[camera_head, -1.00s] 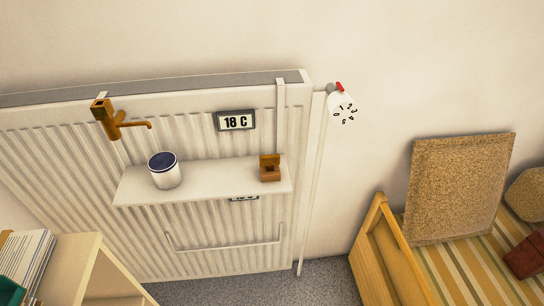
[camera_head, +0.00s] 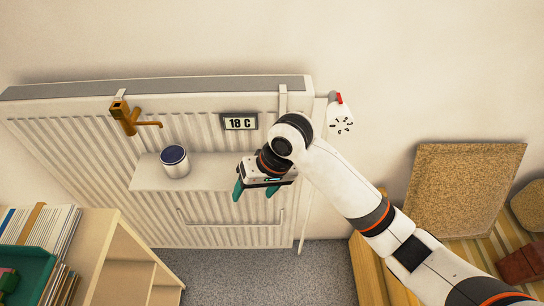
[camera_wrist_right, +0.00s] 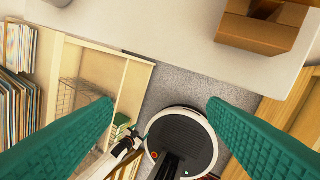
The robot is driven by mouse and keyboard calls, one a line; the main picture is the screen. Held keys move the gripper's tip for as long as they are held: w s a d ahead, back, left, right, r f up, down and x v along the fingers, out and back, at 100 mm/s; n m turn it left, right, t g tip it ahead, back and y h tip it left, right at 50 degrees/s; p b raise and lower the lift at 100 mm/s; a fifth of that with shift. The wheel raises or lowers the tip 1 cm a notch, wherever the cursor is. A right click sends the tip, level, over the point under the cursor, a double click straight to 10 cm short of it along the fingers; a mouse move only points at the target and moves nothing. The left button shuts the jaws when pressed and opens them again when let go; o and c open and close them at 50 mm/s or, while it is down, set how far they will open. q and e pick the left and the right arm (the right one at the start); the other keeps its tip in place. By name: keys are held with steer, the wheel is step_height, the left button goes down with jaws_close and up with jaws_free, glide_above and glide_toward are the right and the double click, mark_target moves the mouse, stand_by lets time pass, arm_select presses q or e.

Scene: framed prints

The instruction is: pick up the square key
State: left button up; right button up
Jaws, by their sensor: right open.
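I cannot make out a square key for certain in either view. A small brown open box-like block (camera_wrist_right: 258,30) with a dark hollow sits on the white shelf (camera_wrist_right: 185,22), at the upper right of the right wrist view. In the head view it is hidden behind my right gripper. My right gripper (camera_head: 255,190) is at the shelf's right end, open and empty. Its teal fingers (camera_wrist_right: 160,105) are spread wide in the wrist view, apart from the block. A bronze piece with a square-holed top and a side arm (camera_head: 128,119) hangs at the radiator's upper left.
A white pot with a dark blue top (camera_head: 175,163) stands on the shelf, left of my gripper. The ribbed radiator (camera_head: 60,145) is behind, with an 18 C display (camera_head: 239,122). A bookcase (camera_head: 110,245) is at lower left. A cork board (camera_head: 465,190) leans at right.

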steer(key=w+d+r+m+h, duration=0.35)
steer(key=w+r, duration=0.45)
steer(key=r, duration=0.5)
steer(key=shift+h, duration=0.35)
steer(key=f, duration=0.4)
steer(key=f+p, duration=0.1)
steer(key=f, duration=0.1)
steer(key=shift+w+a+f, duration=0.1)
steer(key=shift+a+f, duration=0.15)
steer(key=shift+f, duration=0.05)
steer(key=shift+w+d+f+p, duration=0.15)
steer(key=shift+f+p, duration=0.6)
steer(key=shift+f, duration=1.9)
steer(key=c, duration=1.1)
